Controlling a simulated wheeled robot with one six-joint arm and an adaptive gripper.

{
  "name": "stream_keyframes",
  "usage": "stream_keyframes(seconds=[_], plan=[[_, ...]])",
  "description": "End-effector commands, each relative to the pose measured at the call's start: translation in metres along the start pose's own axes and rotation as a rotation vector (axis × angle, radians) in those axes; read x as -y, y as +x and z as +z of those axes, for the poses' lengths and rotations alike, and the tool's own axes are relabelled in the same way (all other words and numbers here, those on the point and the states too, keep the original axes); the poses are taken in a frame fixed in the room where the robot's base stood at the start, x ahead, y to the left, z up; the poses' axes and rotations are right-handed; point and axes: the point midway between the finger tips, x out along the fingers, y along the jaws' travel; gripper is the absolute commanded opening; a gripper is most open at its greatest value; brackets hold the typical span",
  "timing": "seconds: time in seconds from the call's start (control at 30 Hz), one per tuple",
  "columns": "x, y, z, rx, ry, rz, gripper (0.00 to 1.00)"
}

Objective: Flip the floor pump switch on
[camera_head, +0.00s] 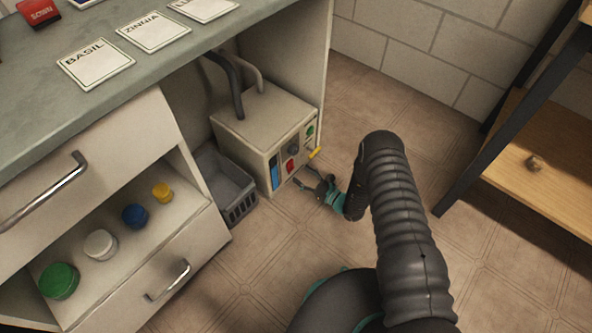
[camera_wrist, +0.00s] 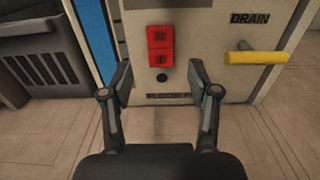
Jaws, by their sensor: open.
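In the wrist view the red switch (camera_wrist: 161,47) is upper centre, in two halves with marks too small to read. My gripper (camera_head: 315,183) is low in front of the panel. In the wrist view my gripper (camera_wrist: 168,80) is open and empty, its fingertips below and to either side of the switch. Whether they touch the panel I cannot tell.
A yellow lever (camera_wrist: 256,58) marked DRAIN sticks out right of the switch. A grey basket (camera_head: 228,185) stands left of the pump. The counter (camera_head: 60,100) overhangs it. A wooden shelf rack (camera_head: 520,170) stands at right. Tiled floor between is clear.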

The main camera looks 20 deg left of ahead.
Motion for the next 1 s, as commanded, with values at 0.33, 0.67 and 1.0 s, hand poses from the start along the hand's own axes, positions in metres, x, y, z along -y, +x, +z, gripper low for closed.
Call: stream_keyframes(seconds=[0.33,0.67,1.0], plan=[[0.000,0.039,0.000,0.000,0.000,0.000,0.60],[0.000,0.043,0.000,0.000,0.001,-0.001,0.60],[-0.001,0.043,0.000,0.000,0.001,0.001,0.00]])
